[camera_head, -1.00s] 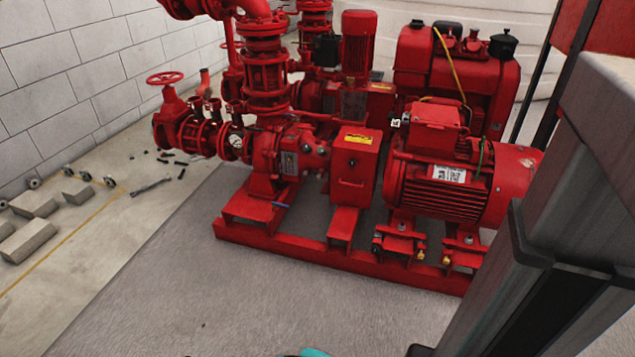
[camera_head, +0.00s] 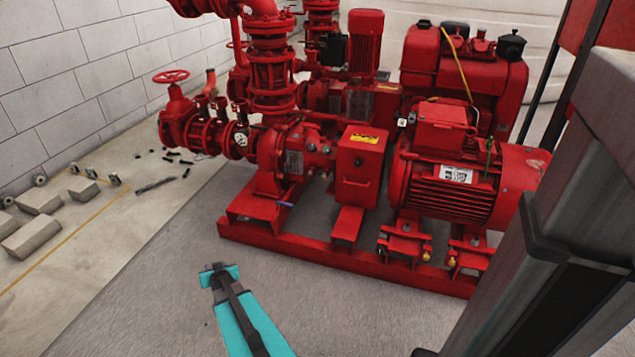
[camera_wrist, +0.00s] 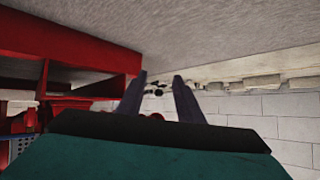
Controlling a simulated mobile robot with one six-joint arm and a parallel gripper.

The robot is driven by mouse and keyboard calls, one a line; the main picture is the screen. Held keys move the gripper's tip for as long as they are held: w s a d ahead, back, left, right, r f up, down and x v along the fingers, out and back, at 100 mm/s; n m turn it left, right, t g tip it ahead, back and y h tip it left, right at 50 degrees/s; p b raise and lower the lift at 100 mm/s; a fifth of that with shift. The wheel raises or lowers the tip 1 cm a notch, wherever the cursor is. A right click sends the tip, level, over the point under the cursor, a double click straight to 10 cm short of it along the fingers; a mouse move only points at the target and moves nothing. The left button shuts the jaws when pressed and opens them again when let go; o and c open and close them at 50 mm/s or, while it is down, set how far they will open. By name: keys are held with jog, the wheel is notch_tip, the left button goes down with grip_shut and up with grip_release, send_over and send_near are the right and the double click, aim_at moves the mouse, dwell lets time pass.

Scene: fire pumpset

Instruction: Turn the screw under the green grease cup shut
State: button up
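The red pumpset (camera_head: 350,205) stands on its red base frame, in the middle and right of the head view. I cannot make out a green grease cup or its screw. A thin green strand (camera_head: 489,158) shows by the motor's right part, too small to identify. My gripper (camera_wrist: 159,84) is in the wrist view, its two dark fingers apart with nothing between them. Beyond them, the wrist view shows red steelwork (camera_wrist: 75,50) on the left, floor at the top and block wall at the bottom. In the head view, my teal arm is at the bottom, over bare floor.
Grey floor (camera_head: 150,270) in front of the base frame is clear. Loose blocks (camera_head: 30,238) and small dark parts lie at the left, by the white block wall (camera_head: 70,80). A handwheel valve (camera_head: 171,76) stands at the pumpset's left end.

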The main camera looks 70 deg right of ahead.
jog(key=s+d+r+m+g+h, duration=0.1)
jog(key=s+d+r+m+h, duration=0.25)
jog(key=d, duration=0.65)
jog(key=s+d+r+m+g+h, duration=0.1)
jog(key=s+d+r+h, duration=0.2)
jog(key=s+d+r, duration=0.45)
jog(key=s+d+r+m+g+h, duration=0.2)
jog(key=s+d+g, duration=0.1)
jog(key=s+d, duration=0.4)
jog(key=s+d+r+m+g+h+b, duration=0.1)
jog(key=s+d+r+m+g+h, duration=0.1)
jog(key=s+d, duration=0.5)
jog(key=shift+s+r+m+g, duration=0.4)
jog(key=shift+s+r+m, duration=0.1)
jog(key=shift+r, duration=0.3)
jog(key=shift+d, duration=0.1)
jog(key=b, duration=0.5)
send_near(323, 176)
jog(key=shift+w+d+f, duration=0.1)
jog(key=shift+d+f, duration=0.05)
jog(key=shift+d, duration=3.65)
